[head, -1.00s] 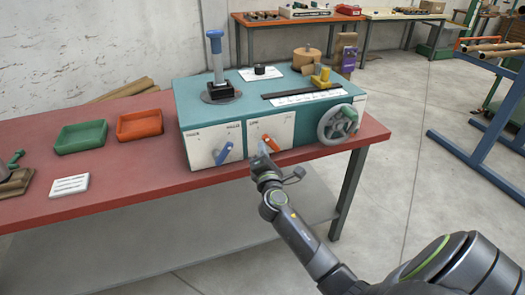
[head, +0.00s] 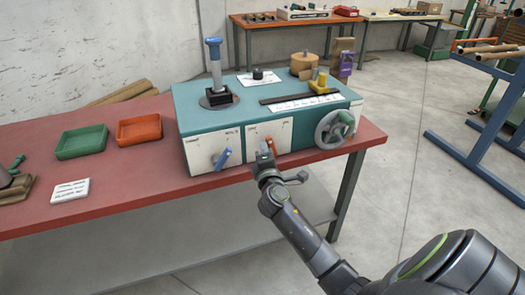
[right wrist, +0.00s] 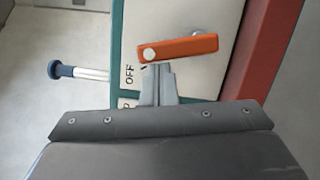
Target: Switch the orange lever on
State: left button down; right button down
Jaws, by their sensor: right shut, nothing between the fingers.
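The orange lever (head: 271,145) is on the right white panel (head: 284,130) on the front of the teal machine. It stands nearly upright, its free end leaning slightly left. In the right wrist view the lever (right wrist: 185,47) shows large, with a white dot on its free end and an "OFF" label beside it. My right gripper (head: 264,153) is shut and empty at the lever's left side. In the right wrist view its fingertips (right wrist: 157,72) are at the free end, touching it or very close; I cannot tell which. My left gripper is not in view.
A blue lever (head: 222,158) is on the left panel, close to my right gripper. A handwheel (head: 334,130) is at the machine's right end. Green (head: 82,141) and orange (head: 139,129) trays lie left on the red bench (head: 120,190).

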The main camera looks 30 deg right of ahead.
aim_at(272, 141)
jog(key=m+p, duration=0.1)
jog(key=d+r+m, duration=0.1)
jog(key=m, duration=0.1)
jog(key=d+m+g+p, duration=0.1)
jog(key=m, duration=0.1)
jog(key=shift+s+d+r+y+p, duration=0.2)
jog(key=shift+s+r+y+p, duration=0.1)
jog(key=shift+r+p, duration=0.05)
jog(key=m, duration=0.1)
jog(key=d+m+p, duration=0.1)
jog(key=d+m, duration=0.1)
jog(key=shift+s+g+y, duration=0.25)
jog(key=shift+g+y, duration=0.05)
dwell(0.4)
